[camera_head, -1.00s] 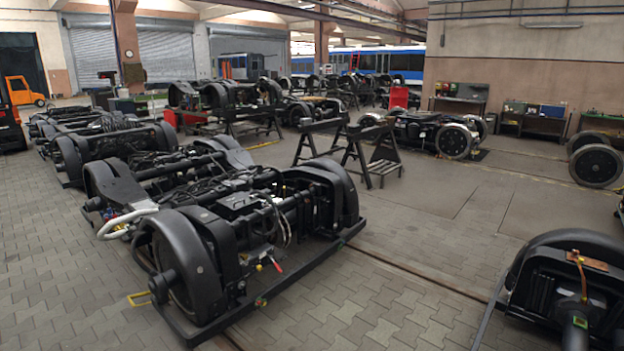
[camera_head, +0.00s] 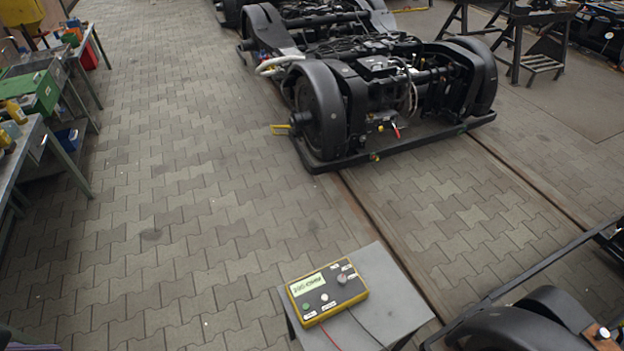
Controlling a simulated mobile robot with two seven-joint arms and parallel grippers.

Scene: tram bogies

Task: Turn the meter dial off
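A yellow-edged meter (camera_head: 327,291) with a dark grey face lies on a small grey table (camera_head: 386,290) at the bottom middle of the head view. Its face has a pale green display (camera_head: 314,283), a round silver knob (camera_head: 342,279) near the right side, a green button (camera_head: 306,306) and a white button. A red lead and a dark lead run from its near edge. The labels are too small to read, so the dial's setting cannot be told. Neither of my grippers shows in this view.
A black bogie (camera_head: 385,95) stands on a rail beyond the table. Workbenches with tools and boxes (camera_head: 35,92) line the left edge. Another bogie part (camera_head: 530,325) fills the bottom right corner. The paved floor (camera_head: 175,190) left of the table is clear.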

